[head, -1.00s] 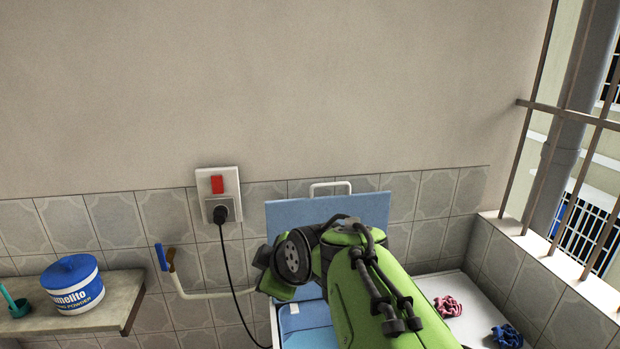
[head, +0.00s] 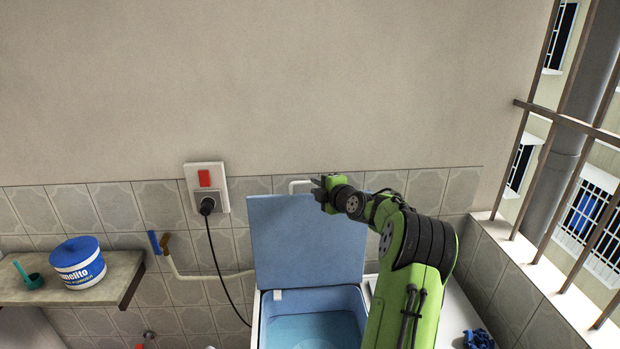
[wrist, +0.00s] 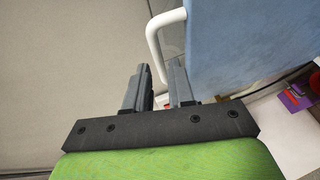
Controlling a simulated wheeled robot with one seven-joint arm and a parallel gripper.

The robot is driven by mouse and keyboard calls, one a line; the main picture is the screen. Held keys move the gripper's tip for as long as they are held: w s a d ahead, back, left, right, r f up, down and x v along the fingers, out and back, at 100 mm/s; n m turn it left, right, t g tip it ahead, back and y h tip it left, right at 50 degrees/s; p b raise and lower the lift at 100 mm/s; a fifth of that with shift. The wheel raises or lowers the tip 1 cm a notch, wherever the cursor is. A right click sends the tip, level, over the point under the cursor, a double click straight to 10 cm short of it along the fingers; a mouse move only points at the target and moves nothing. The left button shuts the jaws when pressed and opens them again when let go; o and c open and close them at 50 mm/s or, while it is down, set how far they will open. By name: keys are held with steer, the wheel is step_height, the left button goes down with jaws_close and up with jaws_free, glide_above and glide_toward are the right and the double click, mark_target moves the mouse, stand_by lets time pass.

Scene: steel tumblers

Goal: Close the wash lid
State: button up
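The blue wash lid (head: 290,245) stands upright and open at the back of the washing tub (head: 318,330), leaning near the tiled wall. A white bar handle (head: 292,187) is on the lid's top edge, its right part hidden behind my gripper (head: 320,190). In the wrist view the lid (wrist: 250,40) fills the upper right, with the white handle (wrist: 152,35) standing out from its edge. My gripper (wrist: 159,68) has its fingers apart, with a gap between them. The handle's near end lies by the fingertips; contact cannot be told.
A stone shelf (head: 120,283) at left holds a blue-and-white powder tub (head: 78,262) and a teal scoop (head: 30,278). A plugged cable hangs from a wall socket (head: 205,190). A barred window is at right, with blue cloth (head: 478,339) below.

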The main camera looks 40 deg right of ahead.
mark_target(310, 183)
steer(key=p+x, duration=0.1)
steer(key=x, duration=0.4)
steer(key=shift+a, duration=0.1)
steer(key=shift+a, duration=0.1)
steer(key=shift+c, duration=0.4)
jaws_close()
